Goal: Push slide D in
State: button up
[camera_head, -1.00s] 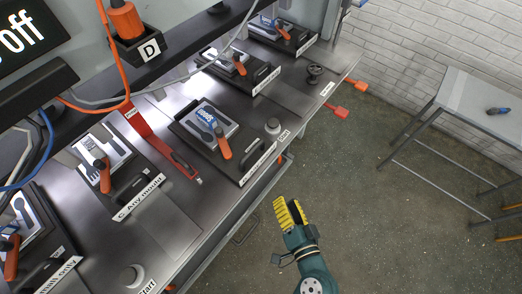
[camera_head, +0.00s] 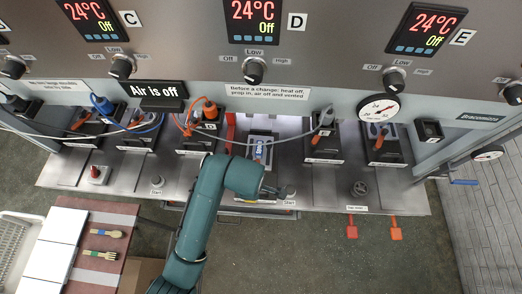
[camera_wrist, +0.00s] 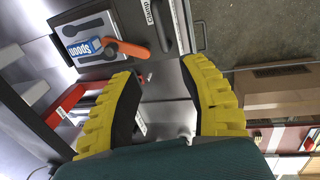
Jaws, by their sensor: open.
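Slide D (camera_head: 261,149), a dark plate bearing a grey mould, stands below the D display on the metal bench in the head view. In the wrist view, the slide's mould shows a blue "Spoon" label (camera_wrist: 84,48), an orange lever (camera_wrist: 126,48) and a black handle (camera_wrist: 161,27) near the front edge. My gripper (camera_wrist: 160,68) has yellow ridged fingers spread wide with nothing between them. It is just in front of the slide, seemingly apart from it. In the head view my arm's end hides part of the slide's front.
Other slides with orange levers (camera_head: 384,140) flank it. A red bar (camera_head: 230,128) stands just left of slide D; it also shows in the wrist view (camera_wrist: 62,107). Open floor lies in front of the bench.

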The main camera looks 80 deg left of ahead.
jog(key=a+f, duration=0.1)
jog(key=f, duration=0.4)
jog(key=a+f, duration=0.1)
jog(key=f, duration=0.4)
jog(key=w+a+f+b, duration=0.1)
jog(key=f, duration=0.5)
jog(key=shift+d, duration=0.1)
grip_shut()
jog(key=shift+f, duration=0.1)
